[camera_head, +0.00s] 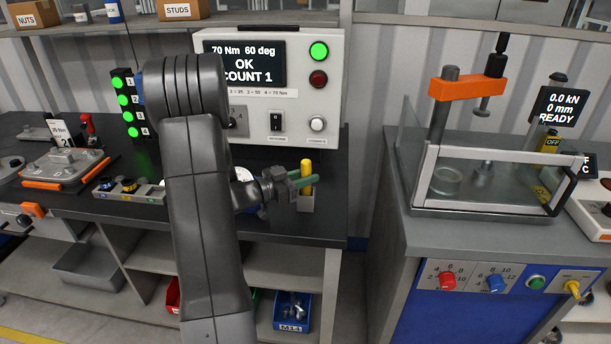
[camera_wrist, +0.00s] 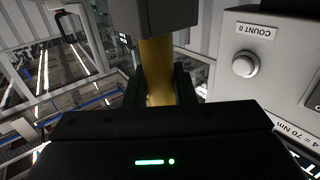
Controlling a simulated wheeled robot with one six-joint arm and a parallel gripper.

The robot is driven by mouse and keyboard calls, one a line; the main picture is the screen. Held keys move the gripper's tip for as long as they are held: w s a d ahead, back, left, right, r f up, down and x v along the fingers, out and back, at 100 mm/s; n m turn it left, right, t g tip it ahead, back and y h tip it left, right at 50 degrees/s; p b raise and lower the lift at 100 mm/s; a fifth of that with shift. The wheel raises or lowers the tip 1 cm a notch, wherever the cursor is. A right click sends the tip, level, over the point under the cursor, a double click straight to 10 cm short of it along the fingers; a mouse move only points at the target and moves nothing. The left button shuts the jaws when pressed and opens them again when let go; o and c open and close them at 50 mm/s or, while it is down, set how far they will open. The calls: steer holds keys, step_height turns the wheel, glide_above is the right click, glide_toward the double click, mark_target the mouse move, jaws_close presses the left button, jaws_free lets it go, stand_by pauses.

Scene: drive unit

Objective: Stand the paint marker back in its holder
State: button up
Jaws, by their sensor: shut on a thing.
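The yellow paint marker (camera_head: 306,168) stands upright at the right end of the dark bench. My gripper (camera_head: 301,183) reaches it from the left, with its green-lit fingers shut on the marker. The grey holder (camera_head: 306,203) is directly below the fingers. In the wrist view, which is upside down, the yellow marker (camera_wrist: 158,72) runs between my fingers (camera_wrist: 160,88) to the grey holder (camera_wrist: 162,18). The marker's far end is hidden at the holder; how deep it sits inside cannot be told.
The torque controller box (camera_head: 320,119) stands just behind the holder. The bench's right edge is close, with a gap before the press station (camera_head: 480,220). A grey tray of small parts (camera_head: 130,192) lies left of my arm.

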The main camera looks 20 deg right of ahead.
steer(key=o, duration=0.9)
steer(key=shift+o, duration=0.2)
steer(key=s+a+b, duration=0.1)
steer(key=a, duration=1.2)
steer(key=shift+a+b, duration=0.3)
steer(key=shift+a, duration=0.1)
steer(key=shift+d, duration=0.1)
